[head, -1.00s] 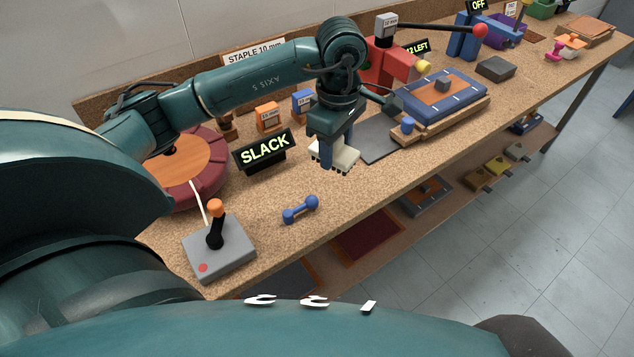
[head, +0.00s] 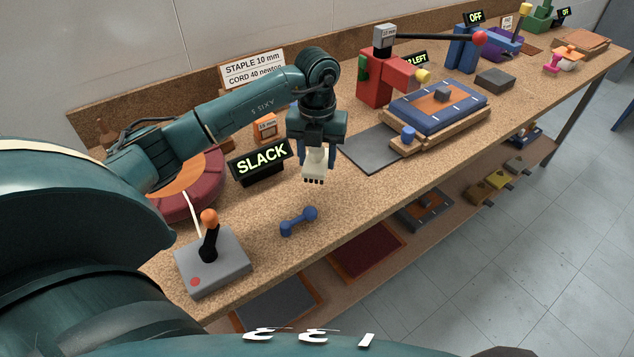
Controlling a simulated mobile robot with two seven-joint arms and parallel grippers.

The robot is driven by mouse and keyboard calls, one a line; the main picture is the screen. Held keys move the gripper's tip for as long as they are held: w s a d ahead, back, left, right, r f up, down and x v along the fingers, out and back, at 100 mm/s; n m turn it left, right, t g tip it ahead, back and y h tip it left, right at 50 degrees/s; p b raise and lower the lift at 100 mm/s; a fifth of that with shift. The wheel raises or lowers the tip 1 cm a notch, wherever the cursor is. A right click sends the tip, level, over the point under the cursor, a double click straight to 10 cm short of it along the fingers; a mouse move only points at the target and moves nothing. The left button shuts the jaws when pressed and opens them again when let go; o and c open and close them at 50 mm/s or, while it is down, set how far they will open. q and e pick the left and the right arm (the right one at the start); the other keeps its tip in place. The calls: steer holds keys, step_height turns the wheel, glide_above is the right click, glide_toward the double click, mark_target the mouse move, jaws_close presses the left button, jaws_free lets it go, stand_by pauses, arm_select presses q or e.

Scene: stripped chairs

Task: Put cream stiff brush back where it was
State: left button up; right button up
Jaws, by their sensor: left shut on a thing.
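My left gripper (head: 317,152) points down over the front middle of the bench, shut on the cream stiff brush (head: 315,167). The brush is cream with short dark bristles at its lower end, seen nearly end-on. Its upper part is partly hidden between the fingers. I cannot tell whether the bristles touch the bench top or hang just above it. My right gripper is not in view.
A blue dumbbell-shaped tool (head: 298,221) lies in front of the brush, and a grey joystick box (head: 213,265) stands front left. The SLACK sign (head: 262,160) is left. A dark grey plate (head: 376,149) lies right, beside a blue-framed cushion (head: 439,103). Bare bench surrounds the brush.

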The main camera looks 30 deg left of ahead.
mark_target(317, 191)
arm_select(q)
step_height(317, 191, down, 6)
steer(key=shift+f, duration=0.3)
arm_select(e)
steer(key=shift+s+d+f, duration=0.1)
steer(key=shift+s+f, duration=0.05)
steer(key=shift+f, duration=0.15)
arm_select(q)
steer(key=shift+f, duration=0.1)
steer(key=shift+f, duration=0.15)
steer(key=o, duration=1)
steer(key=shift+c, duration=0.2)
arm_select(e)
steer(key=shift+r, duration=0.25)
